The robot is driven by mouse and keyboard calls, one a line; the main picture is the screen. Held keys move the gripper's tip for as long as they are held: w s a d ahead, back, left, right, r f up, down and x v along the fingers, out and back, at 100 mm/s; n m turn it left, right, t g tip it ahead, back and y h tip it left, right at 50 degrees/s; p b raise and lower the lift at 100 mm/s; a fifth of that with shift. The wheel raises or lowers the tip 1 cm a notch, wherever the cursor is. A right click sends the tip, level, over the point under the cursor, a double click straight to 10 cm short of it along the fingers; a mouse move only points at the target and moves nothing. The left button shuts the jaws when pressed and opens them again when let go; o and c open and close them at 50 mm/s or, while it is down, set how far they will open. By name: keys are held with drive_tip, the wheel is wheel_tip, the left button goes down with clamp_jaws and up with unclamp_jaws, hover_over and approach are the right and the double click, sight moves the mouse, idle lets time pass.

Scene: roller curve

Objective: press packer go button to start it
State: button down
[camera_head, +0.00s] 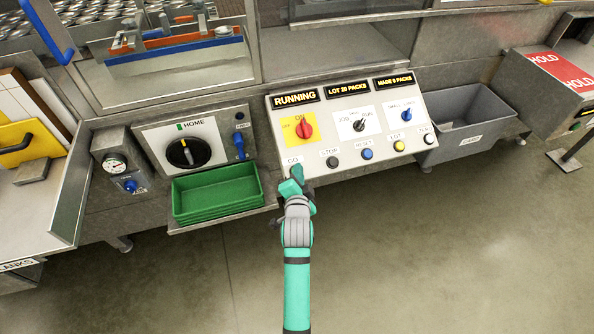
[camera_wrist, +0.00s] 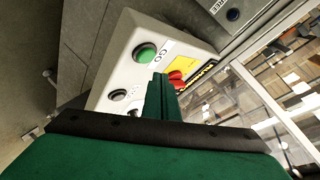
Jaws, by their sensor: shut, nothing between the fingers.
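The packer's sloping control panel (camera_head: 322,122) has a lit display (camera_head: 295,98) reading RUNNING. The green GO button (camera_wrist: 145,53) shows clearly in the wrist view, with its GO label beside it. In the head view my gripper (camera_head: 296,176) is at the panel's lower left corner, just below the GO label (camera_head: 293,161), and covers most or all of the button. In the wrist view my shut, empty fingers (camera_wrist: 160,82) point at the panel, with their tips beside the button in the picture. I cannot tell whether they touch the panel.
The panel also has a red switch (camera_head: 304,128) on yellow, a black STOP button (camera_head: 332,162), a blue RESET button (camera_head: 367,154) and a yellow LOT button (camera_head: 399,146). A green tray (camera_head: 218,212) is left of my gripper, and a grey bin (camera_head: 465,120) is at right. The floor in front is clear.

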drive_tip(key=shift+s+d+r, duration=0.15)
drive_tip(key=shift+s+r, duration=0.25)
drive_tip(key=shift+r, duration=0.35)
drive_tip(key=shift+s+d+r, duration=0.15)
drive_tip(key=shift+s+r, duration=0.25)
drive_tip(key=shift+r, duration=0.3)
drive_tip(key=s+f+n, duration=0.3)
drive_tip(key=s+f, duration=0.2)
drive_tip(key=s, duration=0.6)
drive_tip(key=s+f+n, duration=0.3)
drive_tip(key=s+f, duration=0.2)
drive_tip(key=s, duration=0.7)
drive_tip(key=s+r+n, duration=0.2)
drive_tip(key=s+r, duration=0.1)
drive_tip(key=s, duration=0.8)
drive_tip(key=s+r+n, duration=0.3)
drive_tip(key=s+r, duration=0.1)
drive_tip(key=s, duration=0.8)
drive_tip(key=shift+t, duration=0.3)
drive_tip(key=shift+w, duration=0.1)
